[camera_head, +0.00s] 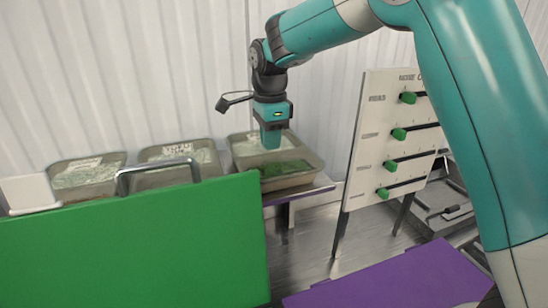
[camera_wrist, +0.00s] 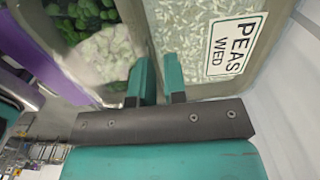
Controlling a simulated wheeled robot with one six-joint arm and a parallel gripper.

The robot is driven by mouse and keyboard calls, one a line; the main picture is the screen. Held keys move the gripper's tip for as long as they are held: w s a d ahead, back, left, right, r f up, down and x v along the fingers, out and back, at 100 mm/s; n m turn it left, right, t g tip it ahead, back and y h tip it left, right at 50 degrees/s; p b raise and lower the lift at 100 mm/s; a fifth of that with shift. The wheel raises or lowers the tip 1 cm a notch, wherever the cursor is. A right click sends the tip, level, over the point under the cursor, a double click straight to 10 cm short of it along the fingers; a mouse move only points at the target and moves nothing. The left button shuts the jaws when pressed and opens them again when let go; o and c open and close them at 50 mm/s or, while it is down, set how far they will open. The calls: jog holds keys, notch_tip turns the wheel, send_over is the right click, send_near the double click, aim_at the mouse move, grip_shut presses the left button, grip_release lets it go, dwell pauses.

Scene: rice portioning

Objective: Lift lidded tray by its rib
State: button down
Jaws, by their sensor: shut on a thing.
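The right-hand tray (camera_head: 291,182) is grey and sits at the end of the row in the head view, with green contents at its front. Green pieces and a white mound show on the other side. A grey rib (camera_wrist: 139,25) runs between the two sides. My gripper (camera_head: 271,142) points down over the tray. In the wrist view, its teal fingers (camera_wrist: 159,68) are shut on the rib. I cannot tell whether the tray is clear of the shelf.
Two more labelled trays (camera_head: 88,193) (camera_head: 178,153) stand to the left. A green panel (camera_head: 140,245) and a metal handle (camera_head: 157,165) are in front. A white slider board (camera_head: 362,150) stands right. A purple surface (camera_head: 395,281) lies low in front.

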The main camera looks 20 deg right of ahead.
jog(key=shift+r+p, duration=1.95)
jog(key=shift+r, duration=0.3)
